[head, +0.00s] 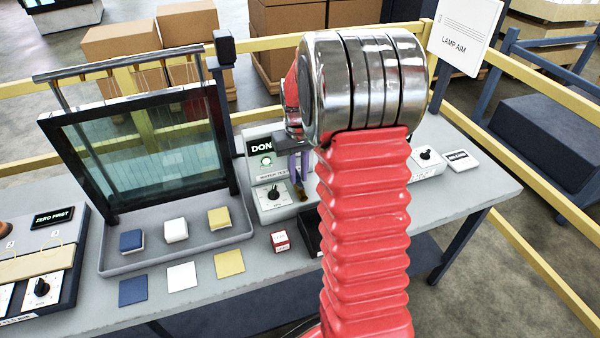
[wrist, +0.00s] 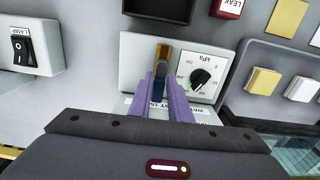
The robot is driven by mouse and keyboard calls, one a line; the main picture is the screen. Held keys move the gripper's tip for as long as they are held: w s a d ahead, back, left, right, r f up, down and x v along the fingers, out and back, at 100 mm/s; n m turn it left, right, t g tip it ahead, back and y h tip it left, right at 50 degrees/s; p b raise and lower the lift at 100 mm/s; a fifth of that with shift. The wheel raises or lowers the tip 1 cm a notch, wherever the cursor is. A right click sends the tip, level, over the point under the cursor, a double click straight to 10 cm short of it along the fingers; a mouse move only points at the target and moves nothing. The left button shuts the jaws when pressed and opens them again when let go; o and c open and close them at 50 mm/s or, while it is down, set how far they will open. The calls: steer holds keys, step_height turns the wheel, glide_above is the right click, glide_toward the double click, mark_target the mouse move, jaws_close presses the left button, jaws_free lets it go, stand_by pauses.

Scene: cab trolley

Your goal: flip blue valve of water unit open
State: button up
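The water unit (head: 262,207) is a light grey box with a kPa dial, seen left of my arm in the head view. It fills the middle of the wrist view (wrist: 130,49). Its valve has a brass part and a dark blue handle (wrist: 159,68). My gripper (wrist: 159,77) has two purple fingers, close together, one on each side of the blue handle. Whether they press on it cannot be told. In the head view my gripper (head: 298,166) is at the unit's right side, and my red arm hides part of it.
A glass-panelled frame (head: 150,150) stands on a tray left of the unit. A red-and-white block labelled LEAK (head: 281,241) and a dark open bin (head: 311,236) are in front. A LAMP switch box (wrist: 35,45) stands beside the unit. A green lamp glows under a partly hidden DON sign (head: 261,146).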

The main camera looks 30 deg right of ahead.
mark_target(298, 178)
steer(key=o, duration=0.4)
step_height(298, 178, up, 14)
steer(key=shift+f, duration=0.15)
stand_by(0.6)
stand_by(0.4)
